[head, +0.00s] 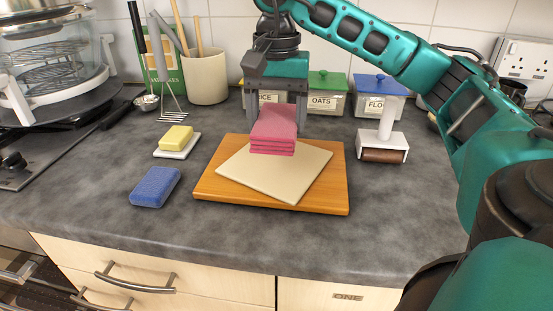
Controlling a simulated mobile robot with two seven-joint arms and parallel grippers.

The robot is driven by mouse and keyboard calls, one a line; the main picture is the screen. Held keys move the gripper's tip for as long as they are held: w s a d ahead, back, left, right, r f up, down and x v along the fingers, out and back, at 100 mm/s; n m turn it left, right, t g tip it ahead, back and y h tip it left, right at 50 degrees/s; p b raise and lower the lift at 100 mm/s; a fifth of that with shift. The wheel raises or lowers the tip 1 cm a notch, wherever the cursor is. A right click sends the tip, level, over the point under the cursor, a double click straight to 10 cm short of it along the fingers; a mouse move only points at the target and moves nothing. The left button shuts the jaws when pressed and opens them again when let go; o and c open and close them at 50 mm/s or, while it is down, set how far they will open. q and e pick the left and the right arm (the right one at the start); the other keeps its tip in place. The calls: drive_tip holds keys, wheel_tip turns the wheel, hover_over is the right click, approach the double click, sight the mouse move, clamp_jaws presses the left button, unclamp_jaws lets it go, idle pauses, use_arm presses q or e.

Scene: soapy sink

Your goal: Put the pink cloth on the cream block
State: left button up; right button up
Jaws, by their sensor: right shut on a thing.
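The pink cloth (273,131) is a folded stack of layers in the middle of the head view. My right gripper (276,126) points down and is shut on it, with one finger at each side. The cream block (277,176) is a flat, pale slab lying turned at an angle on a wooden board (208,183). The cloth is over the back part of the block, and I cannot tell whether its underside touches it. My left gripper is not in view.
A blue sponge (155,187) and a yellow block on a white dish (166,153) are left of the board. A white holder with a brown roller (382,145) is at the right. Lidded tubs (327,94) and a utensil crock (207,76) stand behind. The front counter is clear.

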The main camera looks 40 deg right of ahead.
sight(277, 160)
drive_tip(key=shift+f, duration=2.75)
drive_tip(key=shift+b, duration=0.3)
drive_tip(key=shift+f, duration=0.2)
drive_tip(key=o, duration=1)
drive_tip(key=shift+o, duration=0.2)
drive_tip(key=shift+r, duration=0.1)
